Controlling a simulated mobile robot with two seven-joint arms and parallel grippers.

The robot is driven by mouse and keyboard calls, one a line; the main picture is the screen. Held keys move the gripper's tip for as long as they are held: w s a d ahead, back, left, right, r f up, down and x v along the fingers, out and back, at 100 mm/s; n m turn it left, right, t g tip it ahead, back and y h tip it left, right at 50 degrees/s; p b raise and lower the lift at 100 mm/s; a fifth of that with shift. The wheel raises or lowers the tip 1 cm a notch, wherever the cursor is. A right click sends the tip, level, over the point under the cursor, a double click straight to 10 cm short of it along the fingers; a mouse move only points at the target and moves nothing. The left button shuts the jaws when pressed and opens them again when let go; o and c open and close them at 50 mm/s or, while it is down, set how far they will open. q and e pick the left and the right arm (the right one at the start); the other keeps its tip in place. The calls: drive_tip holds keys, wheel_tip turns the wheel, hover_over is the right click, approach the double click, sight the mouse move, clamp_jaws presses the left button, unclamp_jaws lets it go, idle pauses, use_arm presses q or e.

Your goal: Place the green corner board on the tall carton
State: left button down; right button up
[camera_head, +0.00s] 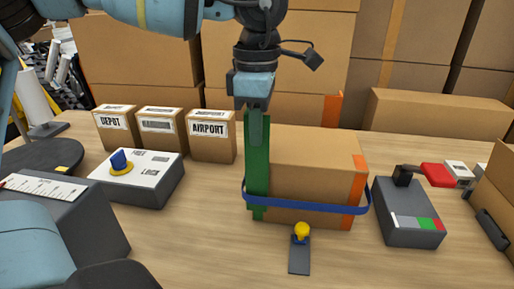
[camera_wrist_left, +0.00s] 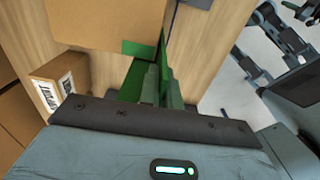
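The green corner board (camera_head: 258,165) stands upright along the left front edge of the brown carton (camera_head: 312,168). Its lower part is behind the blue strap (camera_head: 305,206) that loops loosely around the carton. My left gripper (camera_head: 258,122) is above, with its fingers shut on the board's top part. In the left wrist view the board (camera_wrist_left: 131,82) shows between the fingers (camera_wrist_left: 152,84), beside the carton (camera_wrist_left: 105,22). Whether the board touches the carton all along is not clear. An orange corner board (camera_head: 357,185) is on the carton's right front edge. My right gripper is not in view.
Small labelled boxes (camera_head: 212,136) stand at the back left. A white-topped device with a blue knob (camera_head: 135,178) is on the left. A yellow-topped tool (camera_head: 300,250) lies in front. A grey device (camera_head: 407,215) is on the right. Long cartons (camera_head: 436,114) stand behind.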

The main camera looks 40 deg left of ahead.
use_arm(q)
drive_tip(key=shift+f, duration=2.2)
drive_tip(key=shift+f+b, duration=0.1)
drive_tip(key=shift+b, duration=0.25)
drive_tip(key=c, duration=1.6)
unclamp_jaws()
wheel_tip(320, 180, up, 12)
drive_tip(key=shift+r+p, duration=0.25)
drive_tip(key=shift+p, duration=0.45)
